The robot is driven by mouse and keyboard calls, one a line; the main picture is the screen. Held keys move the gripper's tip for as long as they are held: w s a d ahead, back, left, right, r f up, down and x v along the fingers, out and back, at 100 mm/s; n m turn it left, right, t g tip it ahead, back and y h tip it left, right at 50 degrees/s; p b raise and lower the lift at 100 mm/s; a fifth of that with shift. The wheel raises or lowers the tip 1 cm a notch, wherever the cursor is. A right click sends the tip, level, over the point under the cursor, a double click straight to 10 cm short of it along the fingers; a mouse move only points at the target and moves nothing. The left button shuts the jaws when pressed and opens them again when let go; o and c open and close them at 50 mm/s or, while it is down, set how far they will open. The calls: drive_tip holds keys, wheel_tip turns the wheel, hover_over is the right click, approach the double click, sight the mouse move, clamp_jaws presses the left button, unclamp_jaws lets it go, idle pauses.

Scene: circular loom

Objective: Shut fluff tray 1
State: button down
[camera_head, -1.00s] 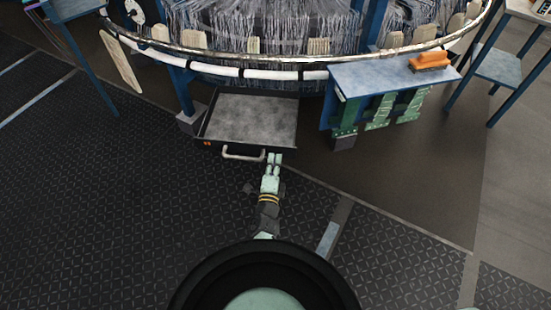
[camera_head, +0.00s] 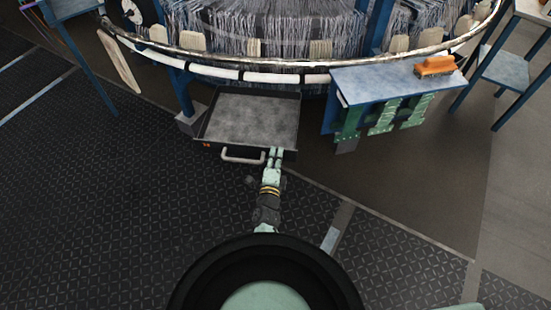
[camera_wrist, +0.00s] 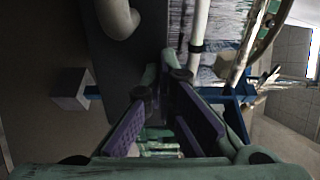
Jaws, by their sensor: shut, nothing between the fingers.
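Fluff tray 1 (camera_head: 252,120) is a shallow grey drawer with dark walls, pulled out from under the circular loom. I see no label that confirms its number. Its pale bar handle (camera_head: 243,158) is on the front face; it also shows in the wrist view (camera_wrist: 118,18). My gripper (camera_head: 276,150) is shut and empty, at the tray's front face just right of the handle. Its fingertips look very close to the front; I cannot tell whether they touch. In the wrist view my shut gripper (camera_wrist: 163,76) points at the dark tray front (camera_wrist: 138,55).
The loom's curved rail (camera_head: 290,62) passes above the tray's back. A small blue-grey table (camera_head: 385,85) bearing an orange brush-like object (camera_head: 434,65) stands right of the tray. A blue loom leg on a grey foot (camera_head: 191,120) stands close at its left. Floor in front is clear.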

drive_tip(key=b+x, duration=0.6)
drive_tip(key=x, duration=1.5)
drive_tip(key=shift+s+d+f+b, duration=0.1)
drive_tip(key=shift+f+b, duration=0.05)
drive_tip(key=shift+b, duration=0.2)
drive_tip(key=shift+w+d, duration=0.1)
drive_tip(key=shift+w, duration=0.4)
drive_tip(key=shift+w+r, duration=0.1)
drive_tip(key=shift+r, duration=0.2)
drive_tip(key=shift+r, duration=0.1)
